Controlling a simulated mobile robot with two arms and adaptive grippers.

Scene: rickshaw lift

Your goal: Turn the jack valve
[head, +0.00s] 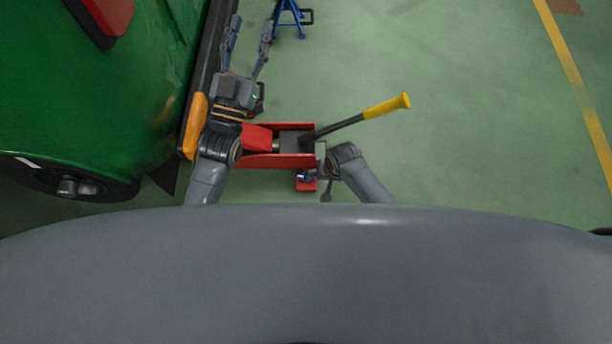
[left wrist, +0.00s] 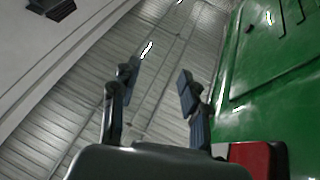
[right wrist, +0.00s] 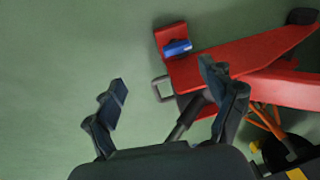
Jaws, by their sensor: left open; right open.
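The red floor jack (head: 275,160) lies on the floor beside the green vehicle, with its black handle and yellow grip (head: 385,106) slanting up to the right. Its red body (right wrist: 250,55) also shows in the right wrist view. A small red plate with a blue cylinder (right wrist: 177,47) sits at its side; I cannot tell whether this is the valve. My right gripper (right wrist: 164,78) is open and empty, near the jack and apart from the blue cylinder. It is mostly hidden in the head view. My left gripper (head: 249,36) is open and empty, beyond the jack.
The green vehicle (head: 110,90) with its black wheel stands on the left, close to my left arm. A blue stand (head: 289,20) is on the floor at the top. The green floor to the right is clear up to a yellow line (head: 580,85).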

